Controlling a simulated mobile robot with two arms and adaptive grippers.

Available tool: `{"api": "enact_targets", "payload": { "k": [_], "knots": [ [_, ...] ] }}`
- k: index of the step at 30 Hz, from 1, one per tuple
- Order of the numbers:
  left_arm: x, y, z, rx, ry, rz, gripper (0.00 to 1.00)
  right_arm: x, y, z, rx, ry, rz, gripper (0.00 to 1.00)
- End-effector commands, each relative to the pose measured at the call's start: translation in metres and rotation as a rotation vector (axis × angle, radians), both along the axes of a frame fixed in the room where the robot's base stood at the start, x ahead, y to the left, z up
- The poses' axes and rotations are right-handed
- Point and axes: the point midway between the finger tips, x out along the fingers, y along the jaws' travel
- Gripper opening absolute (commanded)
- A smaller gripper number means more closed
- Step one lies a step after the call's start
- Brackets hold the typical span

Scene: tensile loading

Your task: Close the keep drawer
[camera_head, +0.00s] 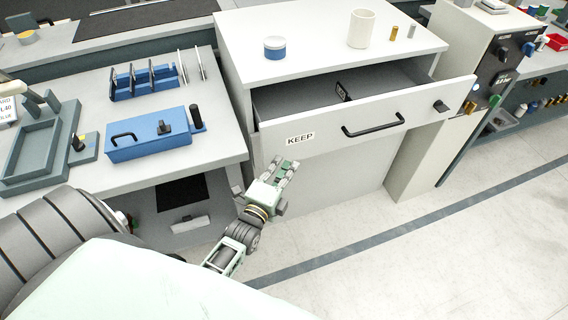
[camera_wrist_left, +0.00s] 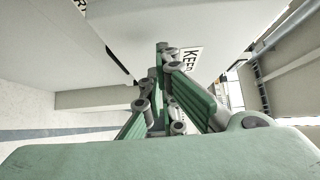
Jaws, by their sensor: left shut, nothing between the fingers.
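The keep drawer (camera_head: 372,130) is pulled open from the white cabinet (camera_head: 240,42). Its white front carries a KEEP label (camera_head: 300,139) and a dark bar handle (camera_head: 373,125). Inside it a dark divider or small tag shows. My left gripper (camera_head: 287,168) is in front of the drawer, just below the KEEP label, with its fingers together and empty. In the left wrist view the gripper (camera_wrist_left: 163,50) points toward the drawer front, with the KEEP label (camera_wrist_left: 190,60) beside the fingertips. I cannot tell whether the fingers touch the front. My right gripper is not in view.
A blue-banded jar (camera_head: 274,48), a white cup (camera_head: 361,28) and small metal pieces stand on the cabinet top. A blue toolbox (camera_head: 148,140) and a blue rack (camera_head: 146,82) sit on the left bench. The floor (camera_head: 400,260) at the right front is clear.

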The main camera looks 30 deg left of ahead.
Motion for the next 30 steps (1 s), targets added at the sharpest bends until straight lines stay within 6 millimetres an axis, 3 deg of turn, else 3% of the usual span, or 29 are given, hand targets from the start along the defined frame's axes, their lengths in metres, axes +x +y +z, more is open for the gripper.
{"api": "enact_targets", "payload": {
  "k": [9, 14, 24, 30],
  "knots": [
    [0.002, 0.003, 0.000, -0.001, -0.001, 0.000, 0.00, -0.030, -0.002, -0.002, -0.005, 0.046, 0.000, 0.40],
    [0.006, 0.007, -0.001, 0.001, -0.002, 0.000, 0.00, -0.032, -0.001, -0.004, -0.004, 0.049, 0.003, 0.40],
    [0.050, 0.063, -0.002, 0.004, -0.002, -0.001, 0.00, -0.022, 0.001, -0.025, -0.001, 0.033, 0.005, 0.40],
    [0.056, 0.072, 0.000, -0.001, -0.001, 0.000, 0.00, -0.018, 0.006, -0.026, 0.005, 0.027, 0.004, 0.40]
  ]
}}
